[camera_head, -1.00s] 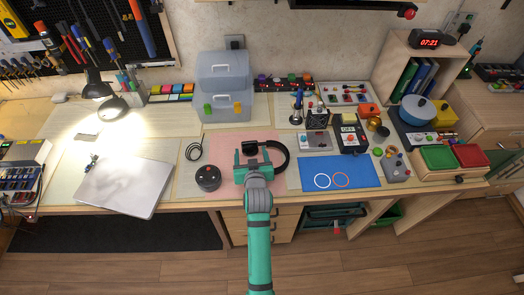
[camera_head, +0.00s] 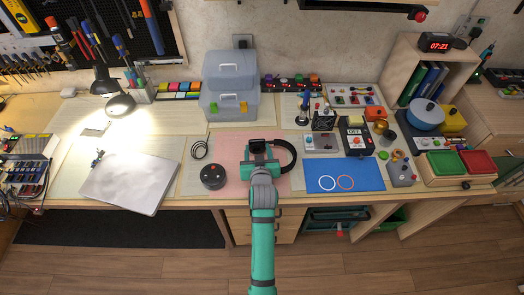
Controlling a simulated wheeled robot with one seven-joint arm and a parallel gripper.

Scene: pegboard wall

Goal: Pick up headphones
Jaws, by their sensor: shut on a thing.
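The black headphones (camera_head: 289,157) are on the pink mat (camera_head: 232,145) in the middle of the workbench. Their curved band shows to the right of my gripper, and a black ear cup (camera_head: 257,145) shows just beyond it. My green gripper (camera_head: 259,160) reaches over the mat from the front and is shut on the headphones. The jaws hide part of the headphones, so the exact grip point is not visible. I cannot tell whether the headphones are lifted off the mat.
A round black device (camera_head: 213,177) and a coiled black cable (camera_head: 199,149) lie to the left. A blue mat (camera_head: 345,176) with two rings is at the right. A clear toolbox (camera_head: 229,100) stands behind. A closed laptop-like silver slab (camera_head: 130,182) lies at the left.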

